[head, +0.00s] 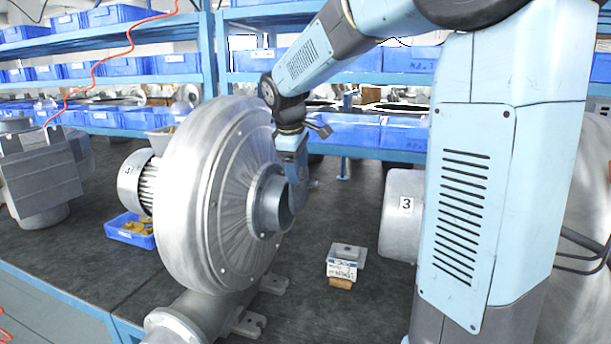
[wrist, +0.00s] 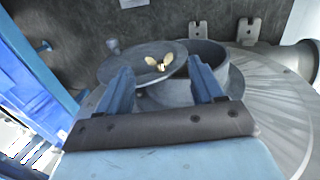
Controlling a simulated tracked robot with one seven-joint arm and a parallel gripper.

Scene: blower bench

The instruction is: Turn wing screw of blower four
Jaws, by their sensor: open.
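Blower four (head: 215,190) is a large silver round housing left of centre in the head view, with a "4" on its motor (head: 128,172). Its short grey pipe mouth (head: 275,205) faces right; the mouth also shows in the wrist view (wrist: 212,52). There, a grey round cover (wrist: 120,68) sits beside the mouth, partly overlapping it. The small brass wing screw (wrist: 158,64) sits on this cover; I cannot see it in the head view. My gripper (wrist: 160,66) is open, its blue fingers apart on either side of the screw in the picture. Contact is not visible.
Blower three's motor (head: 402,215) stands to the right, partly behind my arm. A small box (head: 345,262) lies on the dark bench between the blowers. A blue bin (head: 130,232) with yellow parts sits left of blower four. Shelves of blue bins (head: 180,64) stand behind.

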